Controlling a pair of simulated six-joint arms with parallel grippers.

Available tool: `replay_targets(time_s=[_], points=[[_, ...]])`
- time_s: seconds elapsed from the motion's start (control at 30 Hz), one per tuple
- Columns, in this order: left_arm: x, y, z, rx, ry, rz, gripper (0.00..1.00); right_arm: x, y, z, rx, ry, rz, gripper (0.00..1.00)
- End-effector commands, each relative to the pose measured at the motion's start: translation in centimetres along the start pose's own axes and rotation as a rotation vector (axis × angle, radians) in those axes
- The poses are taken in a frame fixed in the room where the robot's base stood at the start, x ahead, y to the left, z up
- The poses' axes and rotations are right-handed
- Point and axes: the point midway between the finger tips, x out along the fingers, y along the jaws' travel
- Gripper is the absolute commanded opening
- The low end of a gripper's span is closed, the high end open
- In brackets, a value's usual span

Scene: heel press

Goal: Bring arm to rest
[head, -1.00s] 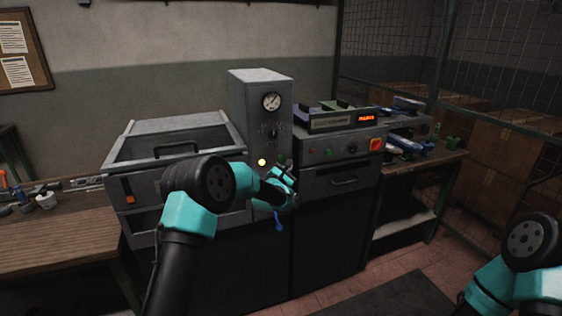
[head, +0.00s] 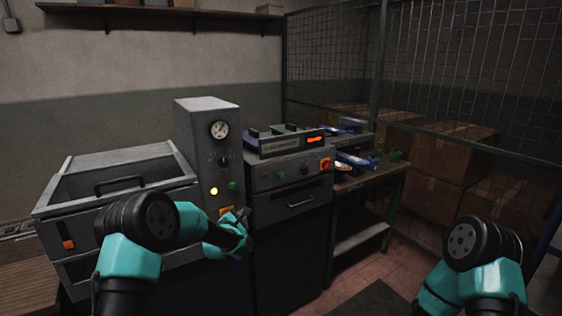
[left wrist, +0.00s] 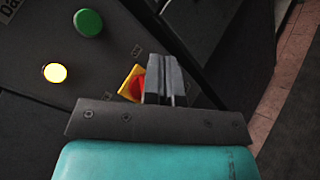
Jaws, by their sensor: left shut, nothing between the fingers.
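My left gripper (head: 238,222) is in front of the lower control panel of the grey press column (head: 203,150). In the left wrist view its fingers (left wrist: 164,78) are shut together with nothing between them. They partly cover a red switch on a yellow plate (left wrist: 130,84). I cannot tell whether they touch it. A lit yellow lamp (left wrist: 55,73) and a green button (left wrist: 89,23) are left of the fingers. My right arm shows only at the lower right of the head view; its gripper is out of view.
A bench (head: 375,180) with small items, cardboard boxes (head: 447,155) and a wire cage are further right. Some floor is clear at lower middle right.

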Motion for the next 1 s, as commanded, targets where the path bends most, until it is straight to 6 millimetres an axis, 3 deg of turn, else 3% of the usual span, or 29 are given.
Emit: replay_targets(time_s=[0.2,0.37,0.5,0.73,1.0], points=[[-5.6,-7.7,-6.1,0.314,0.111,-0.241,0.00,0.0,0.0,0.0,0.000,0.000,0.000,0.43],[-10.9,-12.8,-9.8,0.541,0.134,-0.442,0.00,0.0,0.0,0.0,0.000,0.000,0.000,0.43],[-16.3,-16.9,-12.4,0.727,0.109,-0.630,0.00,0.0,0.0,0.0,0.000,0.000,0.000,0.43],[-26.3,-22.5,-15.2,0.995,-0.029,-0.939,0.00,0.0,0.0,0.0,0.000,0.000,0.000,0.43],[-39.2,-27.0,-16.1,1.229,-0.348,-1.261,0.00,0.0,0.0,0.0,0.000,0.000,0.000,0.43]])
